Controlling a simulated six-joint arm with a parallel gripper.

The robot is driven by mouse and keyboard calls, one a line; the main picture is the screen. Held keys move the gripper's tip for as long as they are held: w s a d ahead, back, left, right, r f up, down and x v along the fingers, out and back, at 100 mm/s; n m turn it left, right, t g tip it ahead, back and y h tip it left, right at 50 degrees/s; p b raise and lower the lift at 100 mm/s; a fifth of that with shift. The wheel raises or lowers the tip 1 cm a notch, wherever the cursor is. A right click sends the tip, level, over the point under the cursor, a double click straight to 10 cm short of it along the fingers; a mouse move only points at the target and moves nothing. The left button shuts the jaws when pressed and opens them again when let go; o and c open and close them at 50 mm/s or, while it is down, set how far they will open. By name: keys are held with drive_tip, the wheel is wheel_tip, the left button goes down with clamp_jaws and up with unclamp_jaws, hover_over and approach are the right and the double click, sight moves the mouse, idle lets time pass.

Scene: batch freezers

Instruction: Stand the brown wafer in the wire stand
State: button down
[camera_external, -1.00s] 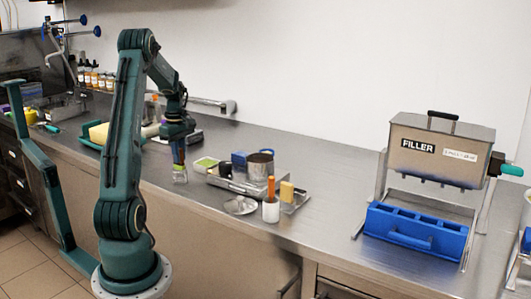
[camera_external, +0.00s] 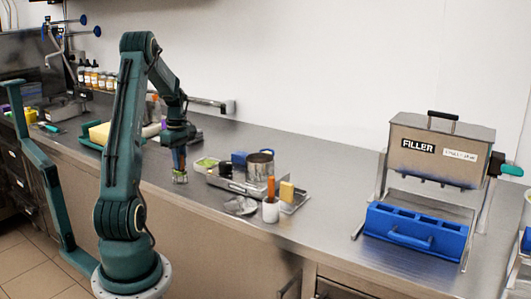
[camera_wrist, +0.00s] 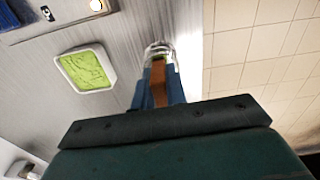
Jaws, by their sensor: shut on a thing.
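My gripper (camera_external: 179,160) points down near the front edge of the steel counter. Its blue fingers (camera_wrist: 144,92) are shut on the brown wafer (camera_wrist: 159,88), which shows as a flat brown strip between them in the wrist view. The small wire stand (camera_external: 180,177) is directly below the fingertips. Its wire rim (camera_wrist: 158,50) shows around the wafer's far end in the wrist view. The fingers hide part of the wafer and stand. I cannot tell whether the wafer's lower end is inside the wires or just above them.
A white tub of green contents (camera_wrist: 87,67) stands close beside the stand. To the right are a metal tray, a steel pot (camera_external: 260,164), a white cup (camera_external: 271,209) with an orange-handled tool, and a shiny dish (camera_external: 240,205). The counter's front edge is close to the stand.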

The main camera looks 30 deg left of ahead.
drive_tip(key=shift+f, duration=0.4)
drive_tip(key=c, duration=0.9)
unclamp_jaws()
drive_tip(key=shift+o, duration=0.2)
drive_tip(key=shift+r, duration=0.1)
drive_tip(key=shift+r, duration=3.4)
drive_tip(key=shift+r, duration=0.1)
